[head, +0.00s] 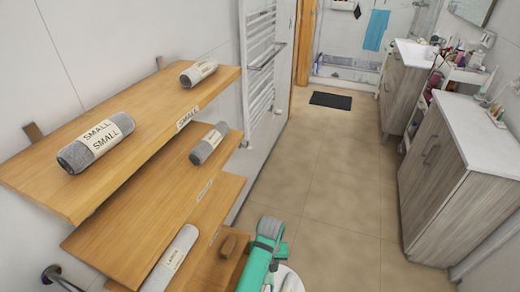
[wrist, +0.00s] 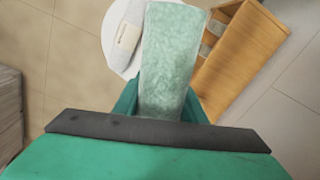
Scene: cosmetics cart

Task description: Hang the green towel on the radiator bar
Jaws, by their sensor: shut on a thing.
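The green towel (wrist: 172,60) shows in the wrist view as a pale green, fuzzy strip. It runs from between my fingers toward the top of the picture. My gripper (wrist: 160,106) is shut on it, with a green finger on either side. In the head view my green and grey arm end shows at the bottom centre, and I cannot make out the towel there. The white radiator (head: 261,75) is on the left wall in the head view, with a bar (head: 266,57) standing out from its front. My gripper is well apart from it.
Wooden shelves (head: 215,82) with rolled grey towels (head: 95,143) stand at the left. A white round surface (wrist: 112,22) holds a labelled grey roll (wrist: 128,35). Cabinets (head: 455,170) line the right. A dark mat (head: 330,100) lies far off. The middle floor is clear.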

